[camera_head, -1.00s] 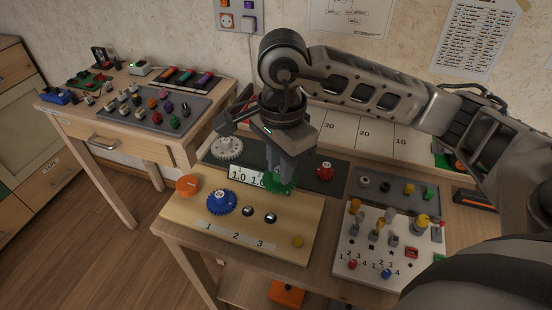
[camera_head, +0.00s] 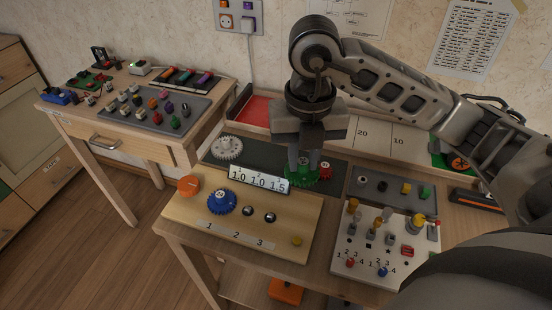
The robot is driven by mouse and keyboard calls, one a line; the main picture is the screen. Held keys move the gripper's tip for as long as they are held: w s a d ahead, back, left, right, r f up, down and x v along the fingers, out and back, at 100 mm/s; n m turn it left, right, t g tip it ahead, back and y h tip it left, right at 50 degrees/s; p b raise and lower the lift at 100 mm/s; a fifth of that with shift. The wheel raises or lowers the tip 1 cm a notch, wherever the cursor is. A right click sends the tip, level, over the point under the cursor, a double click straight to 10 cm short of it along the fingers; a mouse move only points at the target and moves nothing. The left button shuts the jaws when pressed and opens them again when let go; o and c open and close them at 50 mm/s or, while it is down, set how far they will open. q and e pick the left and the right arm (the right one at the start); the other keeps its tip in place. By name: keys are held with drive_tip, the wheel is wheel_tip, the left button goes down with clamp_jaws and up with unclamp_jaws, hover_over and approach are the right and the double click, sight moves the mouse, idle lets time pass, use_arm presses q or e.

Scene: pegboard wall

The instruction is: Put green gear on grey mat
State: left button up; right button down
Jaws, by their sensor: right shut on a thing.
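The green gear (camera_head: 300,176) is between the fingertips of my right gripper (camera_head: 305,165), which points straight down and is shut on it. The gear is over the dark grey mat (camera_head: 262,156) behind the wooden gear board; whether it touches the mat I cannot tell. The red gear (camera_head: 325,171) is close at its right, and the white-grey gear (camera_head: 227,148) lies at the mat's left end. My left gripper is not in view.
A number display (camera_head: 259,180) stands at the mat's front edge. A white switch panel (camera_head: 370,268) and a grey tray (camera_head: 372,196) are at right.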

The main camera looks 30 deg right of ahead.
drive_tip(key=w+d+f, duration=0.2)
drive_tip(key=w+f, duration=0.1)
drive_tip(key=w, duration=0.1)
drive_tip(key=w+d+f, duration=0.1)
drive_tip(key=w+f, duration=0.2)
drive_tip(key=w, duration=0.1)
drive_tip(key=w+d+f, duration=0.2)
drive_tip(key=w+f, duration=0.1)
drive_tip(key=shift+w+d+p, duration=0.35)
drive_tip(key=shift+w, duration=0.05)
drive_tip(key=shift+w+d+f, duration=0.1)
drive_tip(key=shift+w+f, duration=0.15)
drive_tip(key=shift+f, duration=0.1)
drive_tip(key=shift+w+d+f, duration=0.1)
drive_tip(key=shift+f, duration=1.7)
drive_tip(key=c, duration=1.3)
unclamp_jaws()
wheel_tip(320, 180, up, 12)
drive_tip(key=shift+r, duration=0.2)
